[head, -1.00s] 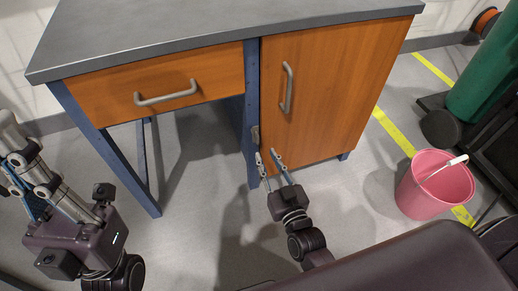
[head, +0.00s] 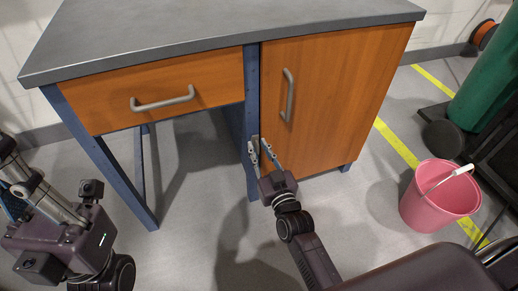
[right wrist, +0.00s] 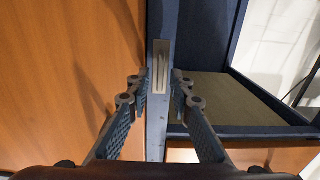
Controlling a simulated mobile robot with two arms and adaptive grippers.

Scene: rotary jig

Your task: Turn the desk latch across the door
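The desk latch (right wrist: 160,66) is a small grey metal bar on the blue post beside the door. It lies along the post, not across the door, in the right wrist view. The orange wooden door (head: 330,90) appears shut, with a grey handle (head: 288,95). My right gripper (head: 260,148) is at the latch in the head view, where it partly covers it. In the right wrist view my right gripper (right wrist: 160,82) is open, one finger on each side of the latch; contact is unclear. My left gripper (head: 40,200) is at the left edge, its fingertips cut off.
An orange drawer (head: 215,84) with a grey handle sits left of the post, under the grey desktop (head: 240,30). A pink bucket (head: 438,200) stands on the floor at the right, near a green cylinder (head: 490,85). The floor under the drawer is open.

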